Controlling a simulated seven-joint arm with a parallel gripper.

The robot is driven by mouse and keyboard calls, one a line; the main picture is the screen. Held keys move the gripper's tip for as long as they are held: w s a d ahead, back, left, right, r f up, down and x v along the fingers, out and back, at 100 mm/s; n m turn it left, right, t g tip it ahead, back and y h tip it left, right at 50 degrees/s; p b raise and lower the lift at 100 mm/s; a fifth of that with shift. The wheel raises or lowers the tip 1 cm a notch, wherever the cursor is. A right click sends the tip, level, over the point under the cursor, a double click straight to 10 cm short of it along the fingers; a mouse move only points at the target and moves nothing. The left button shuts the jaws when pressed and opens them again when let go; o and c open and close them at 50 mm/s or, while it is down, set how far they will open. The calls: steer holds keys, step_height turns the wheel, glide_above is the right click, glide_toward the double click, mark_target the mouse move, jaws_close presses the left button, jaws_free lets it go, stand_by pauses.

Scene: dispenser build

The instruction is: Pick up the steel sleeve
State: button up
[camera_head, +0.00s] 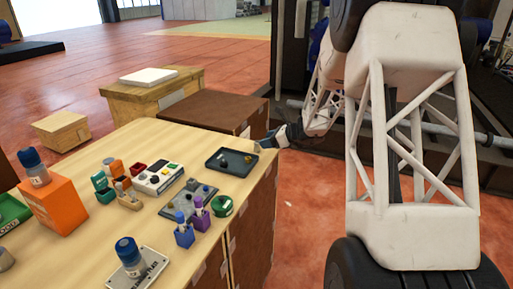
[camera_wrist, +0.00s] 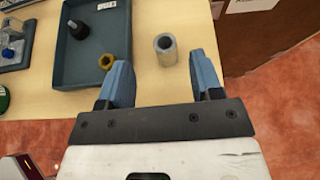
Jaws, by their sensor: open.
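The steel sleeve (camera_wrist: 166,50) is a short grey hollow cylinder standing upright on the wooden table, right of the dark tray in the wrist view. My gripper (camera_wrist: 160,68) is open and empty, its two blue fingers apart. The sleeve is just beyond the fingertips, roughly in line with the gap between them. In the head view my gripper (camera_head: 268,141) is low at the table's right corner, beside the tray; I cannot make out the sleeve clearly there.
The dark tray (camera_wrist: 72,72) holds a black knobbed part (camera_wrist: 79,30) and a brass nut (camera_wrist: 107,61), close to my left finger. The table edge drops to a red floor near the gripper. A control box (camera_head: 158,178), a grey fixture (camera_head: 186,200) and an orange block (camera_head: 56,207) stand farther left.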

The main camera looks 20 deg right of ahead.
mark_target(253, 150)
steer(key=shift+w+d+f, duration=0.2)
steer(key=shift+w+d, duration=0.05)
steer(key=shift+d, duration=0.05)
steer(key=shift+x, duration=1.3)
steer(key=shift+x, duration=2.6)
steer(key=c, duration=1)
